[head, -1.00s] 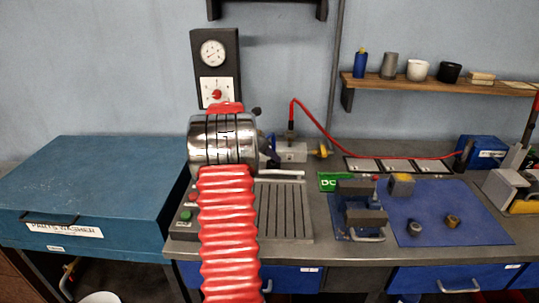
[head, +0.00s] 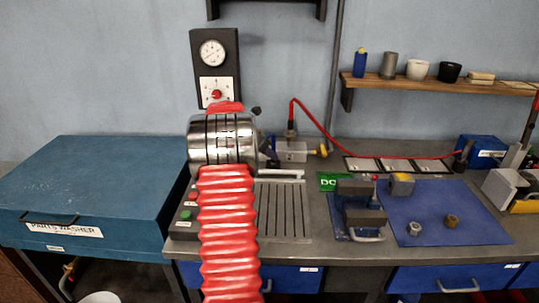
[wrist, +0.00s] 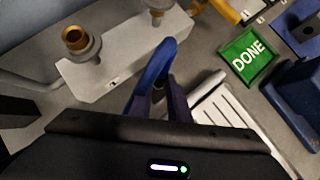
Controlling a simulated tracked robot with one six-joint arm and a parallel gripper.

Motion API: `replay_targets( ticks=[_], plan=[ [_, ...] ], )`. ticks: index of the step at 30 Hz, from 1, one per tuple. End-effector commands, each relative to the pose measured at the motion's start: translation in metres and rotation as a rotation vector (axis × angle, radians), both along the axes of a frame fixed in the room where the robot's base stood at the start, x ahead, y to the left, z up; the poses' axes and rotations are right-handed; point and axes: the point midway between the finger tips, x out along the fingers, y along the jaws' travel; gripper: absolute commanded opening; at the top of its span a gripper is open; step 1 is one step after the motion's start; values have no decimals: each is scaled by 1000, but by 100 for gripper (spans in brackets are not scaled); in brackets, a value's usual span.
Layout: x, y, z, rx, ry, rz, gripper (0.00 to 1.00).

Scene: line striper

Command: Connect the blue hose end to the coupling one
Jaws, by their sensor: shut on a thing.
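In the wrist view, my gripper (wrist: 158,100) is shut on the blue hose (wrist: 150,75), which bends in an arch at the fingertips. The hose's open end cannot be made out clearly. A pale block (wrist: 120,60) lies just beyond. A brass-topped coupling (wrist: 76,40) stands on its left part, apart from the hose and to its left. A second fitting (wrist: 157,8) stands farther back. In the head view, the block (head: 291,152) is right of my chrome arm link, which hides most of my gripper (head: 267,152).
A red hose (head: 325,132) rises behind the block and runs right to a blue box (head: 482,152). A yellow handle (head: 323,150) is at the block's right. A green DONE plate (head: 334,182), a vise (head: 358,208) and a blue mat (head: 435,220) lie to the right.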

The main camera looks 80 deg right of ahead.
Motion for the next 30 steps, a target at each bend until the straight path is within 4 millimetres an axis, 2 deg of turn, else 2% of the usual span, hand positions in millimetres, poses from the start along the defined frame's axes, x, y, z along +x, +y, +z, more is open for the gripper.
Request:
replay_targets(
  ticks=[30],
  plan=[
    [0,0,12,-1,0,1,0]
  ],
)
